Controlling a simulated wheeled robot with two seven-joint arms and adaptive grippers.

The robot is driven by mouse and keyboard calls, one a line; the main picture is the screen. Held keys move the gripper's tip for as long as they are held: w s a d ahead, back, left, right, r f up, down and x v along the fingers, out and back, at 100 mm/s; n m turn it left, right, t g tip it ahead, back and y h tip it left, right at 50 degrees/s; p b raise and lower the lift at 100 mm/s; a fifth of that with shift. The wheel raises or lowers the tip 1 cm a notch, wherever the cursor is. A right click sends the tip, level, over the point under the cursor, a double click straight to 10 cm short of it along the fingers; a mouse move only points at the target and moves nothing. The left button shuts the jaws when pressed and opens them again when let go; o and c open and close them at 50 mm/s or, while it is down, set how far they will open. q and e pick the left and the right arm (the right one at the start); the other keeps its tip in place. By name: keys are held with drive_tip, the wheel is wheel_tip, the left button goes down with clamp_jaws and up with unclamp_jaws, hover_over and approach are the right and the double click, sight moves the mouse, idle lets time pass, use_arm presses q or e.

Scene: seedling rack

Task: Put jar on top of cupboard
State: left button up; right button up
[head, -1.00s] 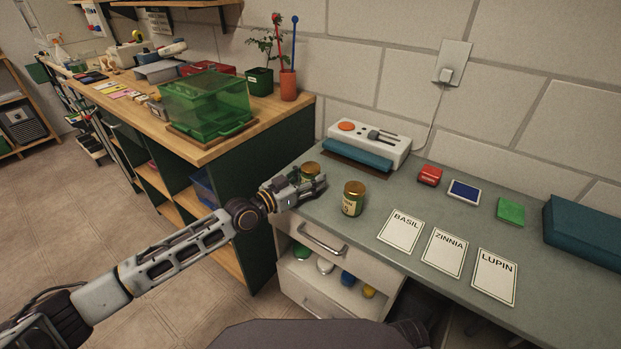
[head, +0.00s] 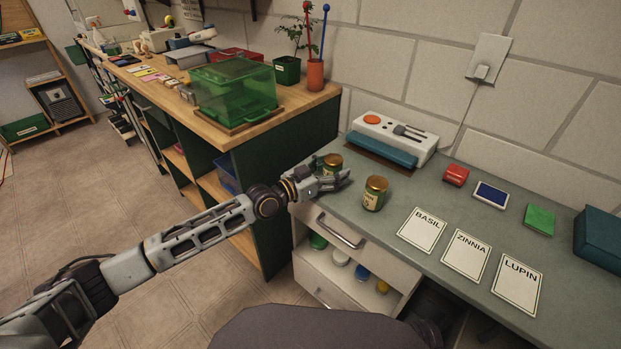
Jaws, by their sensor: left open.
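A jar with a gold lid and a pale label (head: 375,194) stands upright on the grey-green desk. A second gold-lidded jar (head: 332,163) stands behind my left gripper, its lower part hidden by the fingers. My left gripper (head: 343,181) reaches in low over the desk's left front corner. It is open and empty, its fingertips just left of the labelled jar with a small gap. The likely cupboard is the wood-topped unit with dark green sides (head: 290,114), left of the desk and higher. My right gripper is out of view.
A green see-through bin (head: 235,88), a potted plant (head: 287,70) and a terracotta pot (head: 315,75) stand on the wooden top. A white-and-teal device (head: 393,137) is behind the jars. BASIL (head: 422,230), ZINNIA (head: 467,255) and LUPIN (head: 517,286) cards lie to their right.

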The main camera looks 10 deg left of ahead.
use_arm(q)
drive_tip(key=v, duration=1.2)
idle(0.6)
idle(0.8)
